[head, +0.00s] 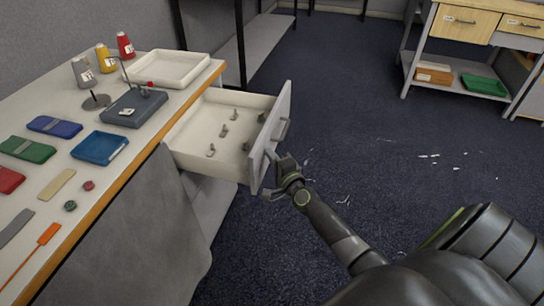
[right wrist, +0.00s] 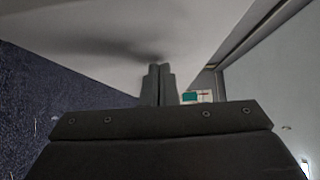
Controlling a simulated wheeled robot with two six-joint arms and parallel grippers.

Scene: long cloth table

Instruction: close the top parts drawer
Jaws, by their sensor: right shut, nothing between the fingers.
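The top parts drawer (head: 228,131) is pulled out from under the table's end in the head view, with several small grey parts inside. Its grey front panel (head: 281,118) faces right and carries a handle. My right gripper (head: 277,166) is at the lower near part of that front panel, on its outer side; I cannot tell whether it touches. In the right wrist view its fingers (right wrist: 158,84) are shut together with nothing between them, close to a pale surface. A small white and green label (right wrist: 196,97) shows beside them. My left gripper is not in view.
The long table (head: 112,185) at left holds spools, a white tray (head: 167,69), a blue tray (head: 100,147), coloured cloth packs and small tools. A workbench with drawers (head: 467,24) stands at the back right. The dark carpet between is open, with white scraps on it.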

